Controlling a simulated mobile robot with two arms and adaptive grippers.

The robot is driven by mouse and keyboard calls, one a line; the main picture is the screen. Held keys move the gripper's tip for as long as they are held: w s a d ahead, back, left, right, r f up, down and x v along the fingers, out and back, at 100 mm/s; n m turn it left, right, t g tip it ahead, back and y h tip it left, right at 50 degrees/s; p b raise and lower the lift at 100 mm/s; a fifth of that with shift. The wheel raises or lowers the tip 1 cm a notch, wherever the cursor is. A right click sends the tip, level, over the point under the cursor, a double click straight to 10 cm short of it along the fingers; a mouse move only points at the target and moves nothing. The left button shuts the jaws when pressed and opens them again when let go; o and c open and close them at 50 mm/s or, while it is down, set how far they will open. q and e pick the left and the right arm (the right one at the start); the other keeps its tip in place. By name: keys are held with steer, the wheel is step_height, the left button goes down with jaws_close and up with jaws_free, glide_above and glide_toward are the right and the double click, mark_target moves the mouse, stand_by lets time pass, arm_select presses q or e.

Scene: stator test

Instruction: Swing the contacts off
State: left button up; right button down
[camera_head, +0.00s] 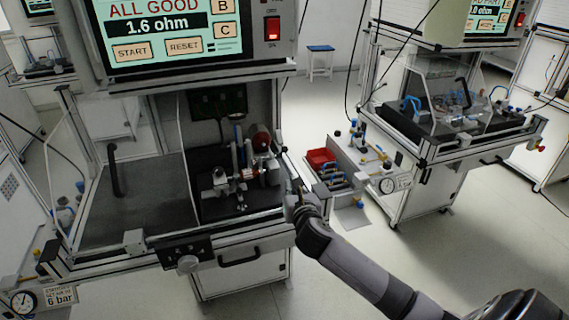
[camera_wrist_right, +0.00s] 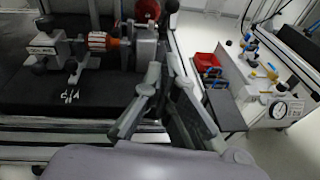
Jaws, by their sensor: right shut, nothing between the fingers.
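The test fixture (camera_head: 222,181) stands on a dark plate inside the open bench on the left. My right gripper (camera_head: 291,184) is at the bench's right edge, beside the fixture. It is shut and empty, its fingers (camera_wrist_right: 164,70) near the fixture's right end. My left gripper is out of view.
The tester screen (camera_head: 155,35) reads "ALL GOOD" and "1.6 ohm". A clear door with a black handle (camera_head: 115,170) is at the bench's left. A red bin (camera_head: 320,158) stands right of the bench.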

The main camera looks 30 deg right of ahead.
steer(key=x, duration=0.6)
steer(key=shift+w+d+f, duration=0.1)
steer(key=shift+w+d, duration=0.05)
steer(key=shift+w, duration=0.2)
steer(key=shift+w+d+r+p, duration=0.3)
steer(key=shift+w+r+p, duration=0.1)
steer(key=shift+w+r, duration=0.25)
steer(key=shift+w+d+r+p, duration=0.35)
steer(key=shift+w+r+p, duration=0.1)
steer(key=shift+w, duration=0.35)
